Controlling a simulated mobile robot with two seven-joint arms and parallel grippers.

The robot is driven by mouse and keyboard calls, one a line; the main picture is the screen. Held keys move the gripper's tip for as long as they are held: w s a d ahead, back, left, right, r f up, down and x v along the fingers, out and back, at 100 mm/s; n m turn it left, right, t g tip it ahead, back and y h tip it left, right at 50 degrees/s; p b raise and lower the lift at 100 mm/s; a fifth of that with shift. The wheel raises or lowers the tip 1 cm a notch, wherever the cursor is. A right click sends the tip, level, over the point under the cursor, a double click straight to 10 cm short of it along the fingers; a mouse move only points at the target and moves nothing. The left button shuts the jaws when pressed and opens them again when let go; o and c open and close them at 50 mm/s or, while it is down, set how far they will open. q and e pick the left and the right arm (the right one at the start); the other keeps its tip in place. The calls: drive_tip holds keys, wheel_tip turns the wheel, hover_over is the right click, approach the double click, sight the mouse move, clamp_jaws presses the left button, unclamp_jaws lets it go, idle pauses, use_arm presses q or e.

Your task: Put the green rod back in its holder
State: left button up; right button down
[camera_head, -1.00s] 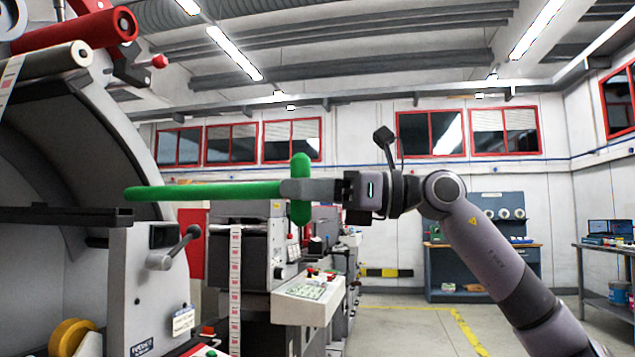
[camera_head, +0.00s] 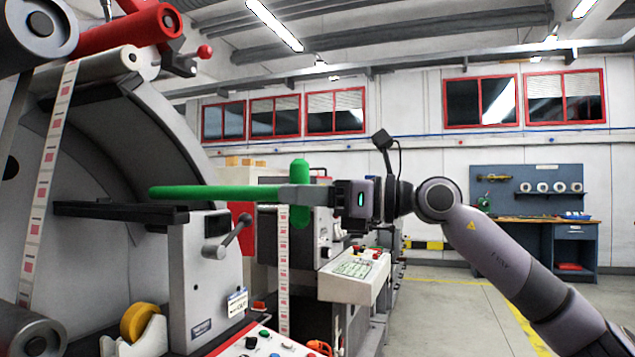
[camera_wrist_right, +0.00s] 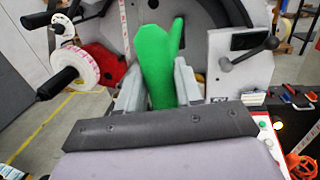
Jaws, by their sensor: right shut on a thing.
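The green rod (camera_head: 215,193) has a long thin shaft and a thicker crosswise handle (camera_head: 300,170). My right gripper (camera_head: 295,197) is shut on the handle, and the shaft points left, roughly level, towards the grey machine. In the right wrist view, the green handle (camera_wrist_right: 155,65) stands between the two fingers (camera_wrist_right: 160,88), with the shaft running off behind it. The shaft's far end appears above a dark horizontal bar (camera_head: 110,210) on the machine; whether they touch cannot be told. I cannot make out a holder for certain. My left gripper is not in view.
The label rewinder's grey side plate (camera_head: 205,285) carries a black-knobbed lever (camera_head: 230,238). A red roller (camera_head: 125,32) is at upper left. A control panel (camera_head: 355,272) stands behind the gripper. Open floor (camera_head: 450,310) lies to the right.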

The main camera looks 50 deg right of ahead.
drive_tip(key=p, duration=0.4)
approach(223, 197)
drive_tip(key=shift+w+a+r, duration=0.15)
drive_tip(key=shift+a+r, duration=0.4)
drive_tip(key=shift+r, duration=0.2)
drive_tip(key=shift+p+x, duration=0.85)
drive_tip(key=shift+x, duration=0.15)
drive_tip(key=p+x, duration=0.1)
drive_tip(key=x, duration=0.1)
drive_tip(key=p+x, duration=0.2)
drive_tip(key=shift+w+d+f, duration=0.2)
drive_tip(key=shift+d+f, duration=0.05)
drive_tip(key=shift+d, duration=0.1)
drive_tip(key=shift+w+f, duration=0.15)
drive_tip(key=shift+a, duration=0.1)
drive_tip(key=shift+w, duration=0.1)
drive_tip(key=shift+w+a+f+p, duration=0.1)
drive_tip(key=shift+w+a+p, duration=0.1)
drive_tip(key=shift+p, duration=0.15)
drive_tip(key=shift+f, duration=0.2)
drive_tip(key=shift+f+b, duration=0.45)
drive_tip(key=shift+b, duration=0.1)
